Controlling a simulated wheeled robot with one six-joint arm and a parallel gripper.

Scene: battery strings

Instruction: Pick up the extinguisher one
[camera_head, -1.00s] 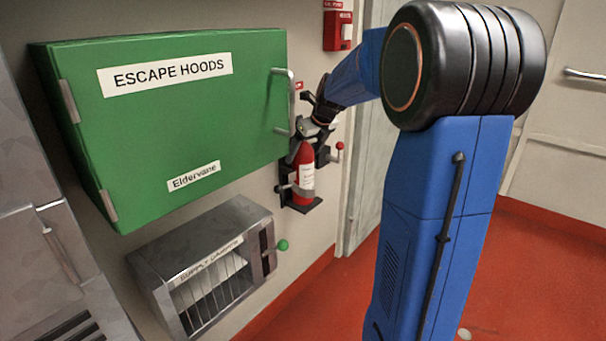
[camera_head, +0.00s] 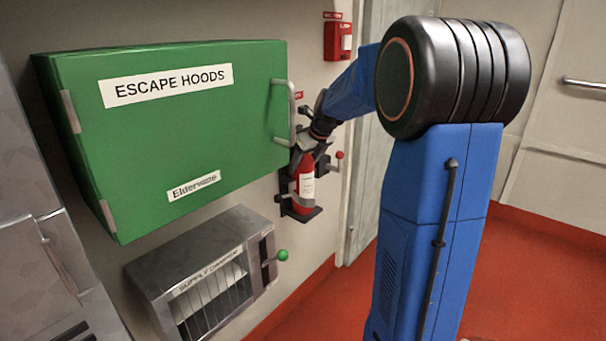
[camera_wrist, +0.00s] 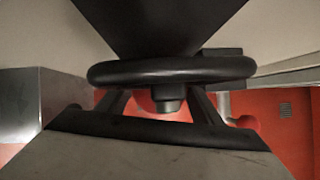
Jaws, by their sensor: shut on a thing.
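The red fire extinguisher (camera_head: 306,184) with a white label stands upright in its dark wall bracket (camera_head: 301,213), right of the green cabinet. My gripper (camera_head: 304,150) is at its top and shut on it, with the arm reaching in from the upper right. The exact grip point is small and partly hidden in the head view. In the wrist view, a dark ring-like bar and black struts cross the middle between the jaws (camera_wrist: 165,100), with a patch of red (camera_wrist: 145,101) behind them.
The green escape hoods cabinet (camera_head: 160,135) with its handle (camera_head: 291,112) is close on the left. A red-knobbed lever (camera_head: 340,155) sits right of the bracket. A red alarm box (camera_head: 336,42) is above. Open red floor lies right.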

